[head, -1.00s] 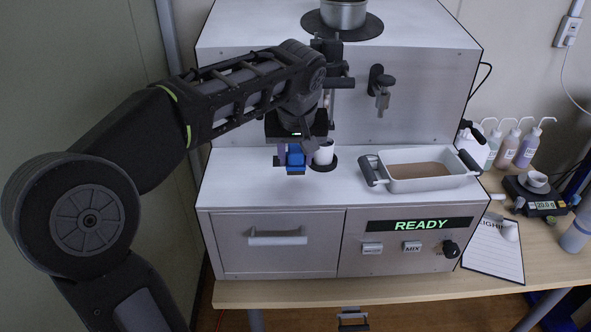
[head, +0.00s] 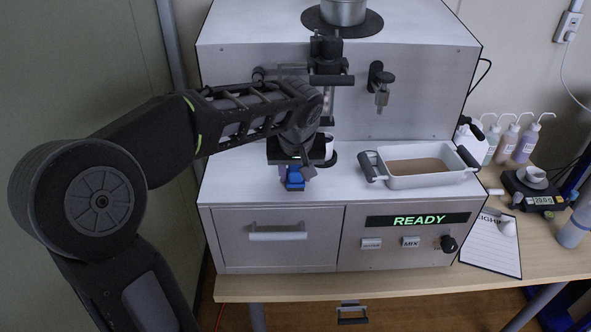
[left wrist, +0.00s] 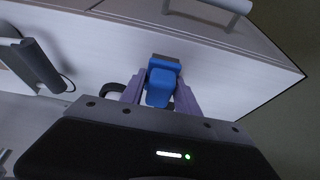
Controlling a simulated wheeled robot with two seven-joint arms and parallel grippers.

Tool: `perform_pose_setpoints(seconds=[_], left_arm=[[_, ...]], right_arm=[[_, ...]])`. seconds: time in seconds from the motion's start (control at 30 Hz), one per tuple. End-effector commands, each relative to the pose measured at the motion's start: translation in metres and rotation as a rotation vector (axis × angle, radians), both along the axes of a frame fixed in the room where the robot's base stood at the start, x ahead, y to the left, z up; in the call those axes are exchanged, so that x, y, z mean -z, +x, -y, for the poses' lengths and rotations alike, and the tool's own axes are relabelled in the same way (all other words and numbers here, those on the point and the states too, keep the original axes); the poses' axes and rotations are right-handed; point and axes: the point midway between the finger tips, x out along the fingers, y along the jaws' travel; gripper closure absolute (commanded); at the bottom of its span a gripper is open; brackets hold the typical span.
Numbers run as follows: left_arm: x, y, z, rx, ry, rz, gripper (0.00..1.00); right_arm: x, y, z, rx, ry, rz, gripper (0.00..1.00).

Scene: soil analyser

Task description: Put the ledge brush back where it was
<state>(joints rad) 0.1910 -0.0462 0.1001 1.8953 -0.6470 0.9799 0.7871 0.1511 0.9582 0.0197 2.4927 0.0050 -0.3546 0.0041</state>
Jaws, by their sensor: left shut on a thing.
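The ledge brush (head: 295,178) has a blue body, and the left wrist view (left wrist: 161,84) also shows its dark lower end. My left gripper (head: 293,184) is shut on it over the left part of the analyser's white ledge (head: 235,180). In the left wrist view the two fingers (left wrist: 160,95) stand on either side of the blue body. I cannot tell whether the brush touches the ledge. A white cup (head: 329,148) behind the gripper is mostly hidden by it. My right gripper is not in view.
A white tray of brown soil (head: 440,180) with dark handles stands on the ledge to the right. A drawer with a handle (head: 278,235) and the READY panel (head: 418,220) are on the front below. A dispensing nozzle (head: 381,88) sticks out above the ledge. The ledge's left front is clear.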

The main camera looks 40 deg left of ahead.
Motion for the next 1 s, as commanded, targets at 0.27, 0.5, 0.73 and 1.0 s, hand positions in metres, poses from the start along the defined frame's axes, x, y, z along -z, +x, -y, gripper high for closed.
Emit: perform_pose_setpoints(seconds=[0.27, 0.5, 0.73, 1.0], left_arm=[[0.005, 0.0, 0.0, 0.0, 0.0, 0.0, 0.62], [0.004, 0.0, 0.0, 0.0, -0.001, -0.001, 0.42], [0.004, 0.0, 0.0, 0.0, -0.001, -0.001, 0.41], [-0.009, -0.002, 0.003, 0.001, 0.0, 0.003, 0.41]], right_arm=[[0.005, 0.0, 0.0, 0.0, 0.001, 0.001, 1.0], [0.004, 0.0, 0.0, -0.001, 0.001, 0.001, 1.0], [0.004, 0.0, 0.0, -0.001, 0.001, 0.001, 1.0], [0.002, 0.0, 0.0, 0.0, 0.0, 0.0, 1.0]])
